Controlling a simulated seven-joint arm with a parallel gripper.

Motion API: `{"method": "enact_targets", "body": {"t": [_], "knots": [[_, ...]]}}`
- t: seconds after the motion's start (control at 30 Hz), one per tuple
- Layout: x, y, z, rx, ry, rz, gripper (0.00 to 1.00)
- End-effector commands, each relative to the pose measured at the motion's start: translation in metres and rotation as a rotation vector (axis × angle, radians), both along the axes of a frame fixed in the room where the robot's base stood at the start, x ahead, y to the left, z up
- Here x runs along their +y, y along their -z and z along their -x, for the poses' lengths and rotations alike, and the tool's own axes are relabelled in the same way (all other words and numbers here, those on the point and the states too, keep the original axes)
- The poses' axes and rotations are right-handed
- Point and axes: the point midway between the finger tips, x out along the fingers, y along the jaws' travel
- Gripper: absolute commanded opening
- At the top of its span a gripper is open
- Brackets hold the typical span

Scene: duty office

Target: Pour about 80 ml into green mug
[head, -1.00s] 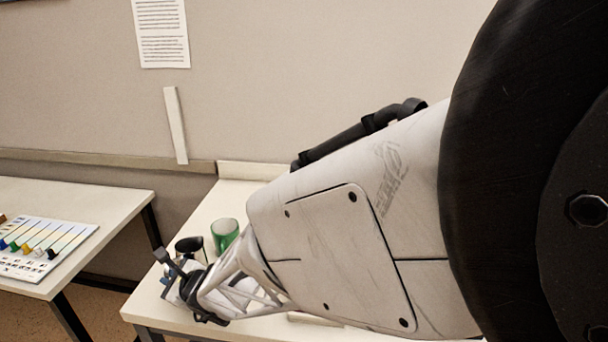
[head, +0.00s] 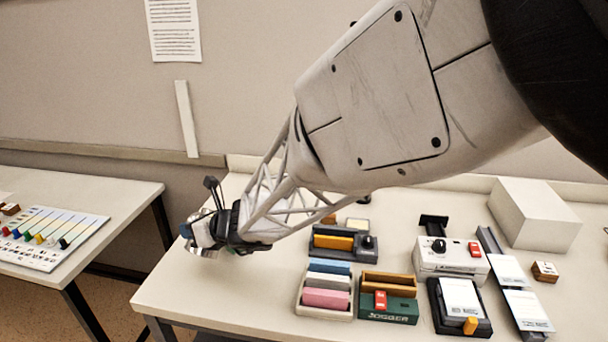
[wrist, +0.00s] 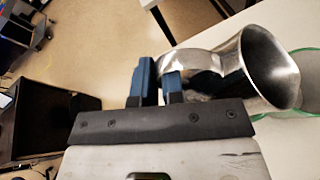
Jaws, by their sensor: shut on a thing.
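My gripper (wrist: 158,78) has blue fingertips and is shut on a shiny metal jug (wrist: 205,65). In the wrist view the jug's wide mouth faces right, toward the green mug (wrist: 309,72). The mug is partly hidden behind the jug, with only green rim and wall parts showing. In the head view my gripper (head: 198,232) is over the left end of the table, and a bit of the metal jug (head: 208,252) shows below it. My wrist hides nearly all of the mug there. I cannot tell the jug's exact tilt or any liquid.
To the right on the table (head: 240,305) are a tray of coloured blocks (head: 325,295), a green box (head: 388,308), a white device (head: 450,262) and a white box (head: 535,215). A second table with a colour chart (head: 45,240) stands left, across a gap.

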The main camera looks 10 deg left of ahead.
Motion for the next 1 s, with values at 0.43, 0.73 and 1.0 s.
{"method": "enact_targets", "body": {"t": [0.43, 0.73, 1.0], "knots": [[-0.004, -0.028, -0.014, 0.226, 0.0, -0.073, 0.0], [-0.006, -0.036, -0.018, 0.292, 0.001, -0.095, 0.0], [-0.006, -0.039, -0.021, 0.33, 0.0, -0.107, 0.0]]}}
